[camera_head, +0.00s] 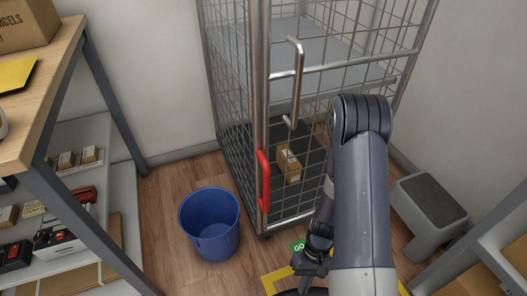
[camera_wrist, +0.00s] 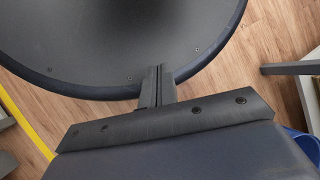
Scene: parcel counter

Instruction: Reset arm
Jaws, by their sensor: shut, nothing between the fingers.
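My arm reaches forward and bends down in the head view, in front of the wire cage trolley. My gripper (camera_head: 312,262) hangs low at the arm's end, near the floor and close to my base. In the wrist view my gripper (camera_wrist: 158,88) shows its two fingers together with only a thin line between them. They hold nothing. They point at my round dark base, and I cannot tell whether they touch it.
The wire cage trolley (camera_head: 268,128) with a red handle (camera_head: 263,181) holds a small brown parcel (camera_head: 288,164). A blue bin (camera_head: 210,224) stands left of it, a grey step stool (camera_head: 429,204) right. A wooden counter (camera_head: 38,92) with shelves is at left.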

